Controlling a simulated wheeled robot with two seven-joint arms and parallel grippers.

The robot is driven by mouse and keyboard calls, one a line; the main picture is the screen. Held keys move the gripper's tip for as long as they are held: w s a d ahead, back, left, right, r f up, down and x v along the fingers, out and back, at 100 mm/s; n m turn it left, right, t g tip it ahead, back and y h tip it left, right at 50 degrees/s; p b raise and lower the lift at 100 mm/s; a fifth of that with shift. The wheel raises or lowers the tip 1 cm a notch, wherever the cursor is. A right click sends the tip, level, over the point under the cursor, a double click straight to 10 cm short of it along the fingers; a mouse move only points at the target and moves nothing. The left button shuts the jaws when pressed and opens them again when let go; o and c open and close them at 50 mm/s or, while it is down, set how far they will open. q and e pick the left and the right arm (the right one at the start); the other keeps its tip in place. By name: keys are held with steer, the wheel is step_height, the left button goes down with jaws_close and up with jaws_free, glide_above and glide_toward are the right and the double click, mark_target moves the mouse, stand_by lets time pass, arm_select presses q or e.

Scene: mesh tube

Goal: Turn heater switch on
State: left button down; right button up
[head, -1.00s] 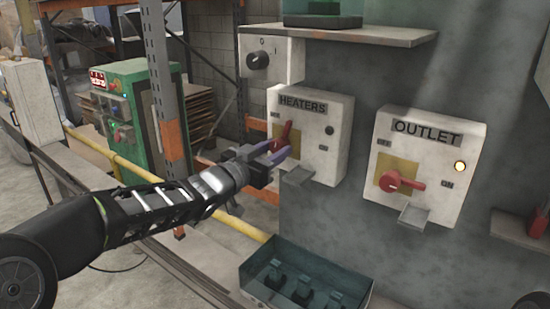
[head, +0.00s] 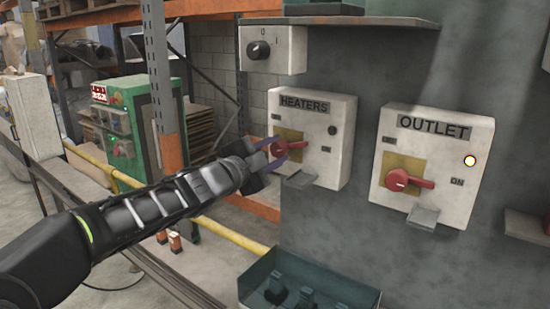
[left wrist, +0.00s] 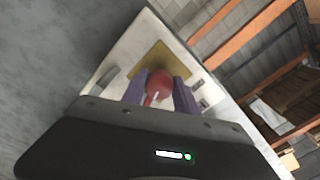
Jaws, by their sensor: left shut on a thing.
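The heaters box (head: 340,110) is a white panel on the grey wall, labelled "HEATERS". Its red rotary switch (head: 279,147) sits on a yellow plate, and its handle now points right, roughly level. The box's round indicator (head: 332,130) looks dark. My left gripper (head: 276,154) reaches in from the left, its purple fingers shut on the red switch. In the left wrist view the red switch (left wrist: 159,82) lies between the two purple fingers of my left gripper (left wrist: 160,90), in front of the yellow plate. My right gripper is not in view.
The outlet box (head: 470,190) to the right has a red handle (head: 405,181) pointing right and a lit lamp (head: 470,160). A smaller box with a black knob (head: 258,50) hangs above left. An open teal bin (head: 350,292) stands below.

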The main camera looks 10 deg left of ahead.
arm_select(q)
steer(key=m+b, duration=0.1)
steer(key=m, duration=0.2)
steer(key=shift+m, duration=0.3)
stand_by(0.4)
steer(key=c, duration=0.9)
jaws_free()
steer(key=shift+c, duration=0.2)
steer(key=shift+s, duration=0.1)
steer(key=v, duration=0.7)
steer(key=shift+s, duration=0.3)
steer(key=shift+a, duration=0.1)
